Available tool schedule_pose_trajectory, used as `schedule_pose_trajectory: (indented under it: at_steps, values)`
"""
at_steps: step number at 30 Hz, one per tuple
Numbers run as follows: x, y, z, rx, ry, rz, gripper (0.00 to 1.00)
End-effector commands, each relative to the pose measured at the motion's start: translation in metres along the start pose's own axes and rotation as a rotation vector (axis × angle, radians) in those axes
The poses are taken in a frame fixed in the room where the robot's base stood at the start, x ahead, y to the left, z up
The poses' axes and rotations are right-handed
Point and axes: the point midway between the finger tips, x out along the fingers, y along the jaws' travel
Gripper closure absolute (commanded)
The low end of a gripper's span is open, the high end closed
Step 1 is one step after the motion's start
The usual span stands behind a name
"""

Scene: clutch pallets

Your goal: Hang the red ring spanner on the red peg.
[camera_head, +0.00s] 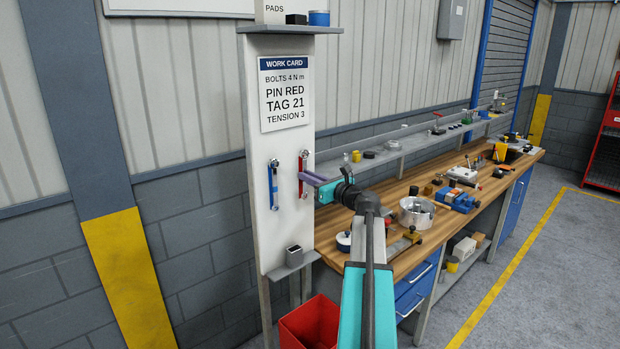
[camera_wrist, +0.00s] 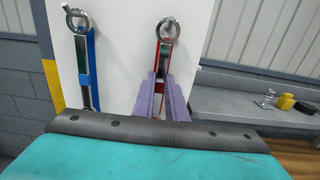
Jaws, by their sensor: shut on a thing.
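The red ring spanner (camera_head: 302,172) is upright against the white board (camera_head: 282,226), ring end up. In the wrist view the spanner (camera_wrist: 165,48) has its silver ring at a peg (camera_wrist: 169,29) on the board. The ring appears to be around that peg, but I cannot tell whether it rests on it. The peg's colour is unclear. My gripper (camera_head: 308,179) has purple fingers shut on the spanner's red handle below the ring; it also shows in the wrist view (camera_wrist: 165,78). The fingers hide the lower handle there.
A blue ring spanner (camera_head: 273,183) hangs to the left on the same board. A small holder shelf (camera_head: 291,263) juts out below, above a red bin (camera_head: 310,325). The cluttered wooden workbench (camera_head: 412,258) stands to the right. A work card (camera_head: 287,92) is above.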

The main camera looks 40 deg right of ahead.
Motion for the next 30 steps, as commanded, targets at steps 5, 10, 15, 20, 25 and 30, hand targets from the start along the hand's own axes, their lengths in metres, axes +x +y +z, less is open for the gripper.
schedule_pose_trajectory:
  at_steps: [5,10,15,20,25,30]
  values:
    - [0.0,0.0,0.0,0.0,0.0,0.0,0.81]
    - [0.0,0.0,0.0,0.0,0.0,0.0,0.66]
    - [0.0,0.0,0.0,0.0,0.0,0.0,0.66]
    - [-0.003,0.0,0.0,0.0,0.0,-0.001,0.66]
    - [-0.015,0.0,-0.001,0.0,-0.001,-0.002,0.66]
    - [-0.037,0.0,-0.002,-0.002,-0.001,-0.003,0.66]
